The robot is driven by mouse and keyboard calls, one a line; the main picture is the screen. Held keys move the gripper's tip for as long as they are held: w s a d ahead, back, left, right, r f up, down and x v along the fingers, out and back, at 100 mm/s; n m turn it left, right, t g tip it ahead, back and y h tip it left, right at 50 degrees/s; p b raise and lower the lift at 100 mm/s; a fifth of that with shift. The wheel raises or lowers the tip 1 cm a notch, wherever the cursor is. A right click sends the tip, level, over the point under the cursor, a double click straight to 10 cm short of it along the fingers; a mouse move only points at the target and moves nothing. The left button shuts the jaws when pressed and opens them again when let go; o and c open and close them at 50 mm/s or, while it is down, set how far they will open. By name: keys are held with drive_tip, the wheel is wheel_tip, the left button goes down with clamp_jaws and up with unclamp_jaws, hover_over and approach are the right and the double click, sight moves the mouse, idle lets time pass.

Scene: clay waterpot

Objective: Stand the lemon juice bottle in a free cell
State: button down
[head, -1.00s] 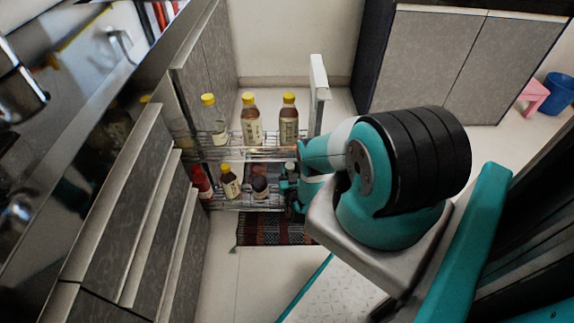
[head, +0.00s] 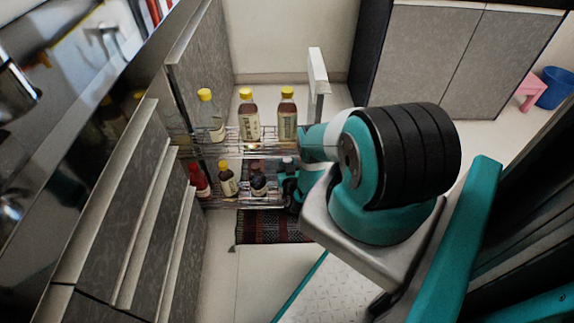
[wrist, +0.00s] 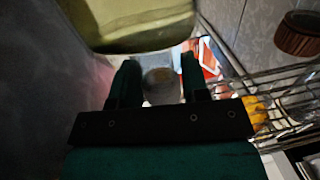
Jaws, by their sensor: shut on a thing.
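My gripper (head: 289,188) is at the right end of the lower wire rack in the head view, largely hidden by my arm. In the wrist view its two fingers (wrist: 160,85) are close together around something dim and greyish. A large yellow-olive body (wrist: 135,22), which looks like the lemon juice bottle, fills the top of the wrist view just beyond the fingertips. Its cap and base cannot be made out.
The upper rack (head: 235,150) holds a clear yellow-capped bottle (head: 209,118) and two brown yellow-capped bottles (head: 249,118) (head: 287,118). Grey drawer fronts (head: 120,205) stand at the left. The white pull-out front (head: 318,75) is at the right. A patterned rug (head: 270,227) lies below.

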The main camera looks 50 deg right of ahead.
drive_tip(key=c, duration=0.6)
unclamp_jaws()
drive_tip(key=shift+r, duration=0.1)
drive_tip(key=p+v, duration=0.4)
drive_tip(key=v, duration=0.8)
